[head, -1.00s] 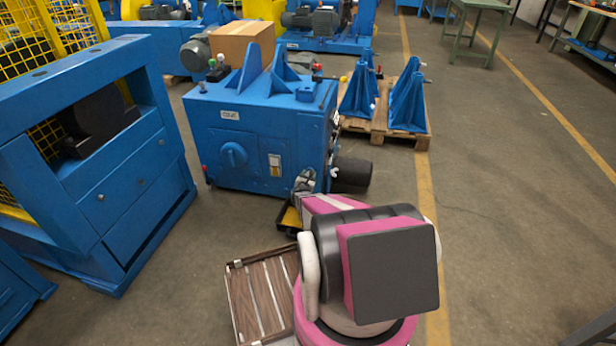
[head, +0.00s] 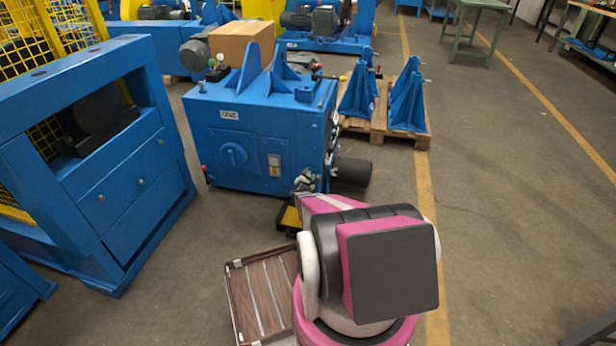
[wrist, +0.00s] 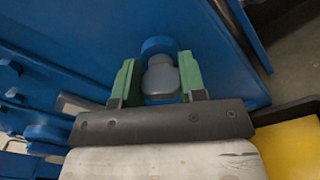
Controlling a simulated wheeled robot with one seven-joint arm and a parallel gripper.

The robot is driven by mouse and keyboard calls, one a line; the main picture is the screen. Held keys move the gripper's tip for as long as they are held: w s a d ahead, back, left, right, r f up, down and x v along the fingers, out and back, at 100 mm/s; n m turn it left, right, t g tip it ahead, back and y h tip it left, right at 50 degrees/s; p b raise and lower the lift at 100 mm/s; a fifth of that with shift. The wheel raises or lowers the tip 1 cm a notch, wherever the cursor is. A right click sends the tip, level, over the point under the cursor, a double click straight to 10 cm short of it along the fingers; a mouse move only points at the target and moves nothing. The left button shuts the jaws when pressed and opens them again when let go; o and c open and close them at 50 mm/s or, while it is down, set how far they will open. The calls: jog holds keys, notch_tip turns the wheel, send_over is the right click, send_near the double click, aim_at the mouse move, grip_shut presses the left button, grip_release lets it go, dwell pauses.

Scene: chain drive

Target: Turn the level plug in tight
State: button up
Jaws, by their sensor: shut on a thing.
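The level plug (wrist: 161,77) is a grey rounded plug at a round blue boss (wrist: 158,46) on the blue machine's side in the wrist view. My gripper (wrist: 160,80) has its two green fingers shut on the plug, one on each side. In the head view my gripper (head: 305,181) is at the lower right corner of the blue gearbox housing (head: 232,150). The plug is hidden there. How deep it sits in the boss cannot be told.
A dark cylinder (head: 352,172) juts from the housing just right of my gripper. A yellow and black case (head: 290,218) lies on the floor below it. A slatted wooden crate (head: 262,295) stands nearer. Blue brackets on a pallet (head: 380,128) stand behind right. Floor at right is open.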

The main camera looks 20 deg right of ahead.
jog(key=m, duration=0.7)
jog(key=shift+s+f, duration=0.1)
jog(key=shift+f, duration=0.05)
jog(key=m, duration=0.4)
jog(key=shift+f, duration=0.1)
jog(key=m, duration=0.4)
jog(key=shift+f, duration=0.1)
jog(key=m, duration=0.6)
jog(key=shift+f+m, duration=0.1)
jog(key=shift+m, duration=0.3)
jog(key=m, duration=0.6)
jog(key=shift+a, duration=0.15)
jog(key=shift+m, duration=0.4)
jog(key=o, duration=0.9)
